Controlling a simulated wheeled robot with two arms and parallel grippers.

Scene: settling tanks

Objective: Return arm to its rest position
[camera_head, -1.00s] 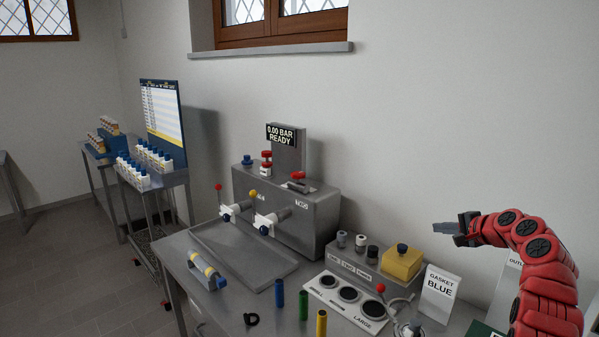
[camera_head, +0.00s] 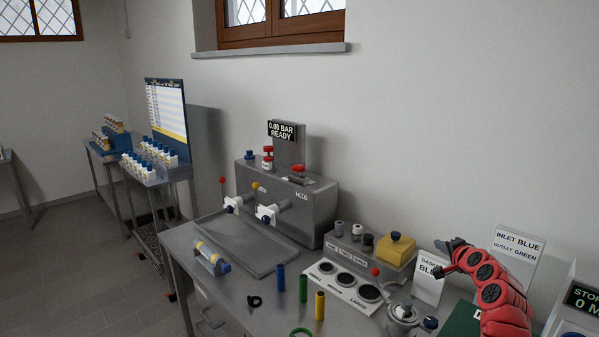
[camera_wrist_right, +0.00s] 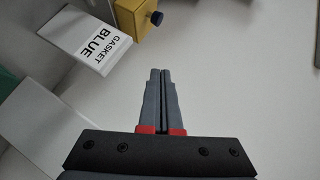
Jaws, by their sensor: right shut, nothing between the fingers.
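My right arm is red and comes in from the lower right of the head view. Its dark gripper (camera_head: 440,245) is in the air in front of the "GASKET BLUE" card, partly covering it. In the right wrist view the two grey fingers (camera_wrist_right: 160,73) lie together with nothing between them. The white gasket card (camera_head: 428,287) stands on the bench, and it also shows at the upper left of the wrist view (camera_wrist_right: 90,35). My left gripper is not in view.
The steel bench (camera_head: 235,312) holds a grey machine (camera_head: 315,215) reading "0.00 BAR READY", a yellow block (camera_head: 397,250), a white sizing plate (camera_head: 337,292) and blue, green and yellow cylinders. An "INLET BLUE OUTLET GREEN" sign (camera_head: 517,255) stands behind my right arm.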

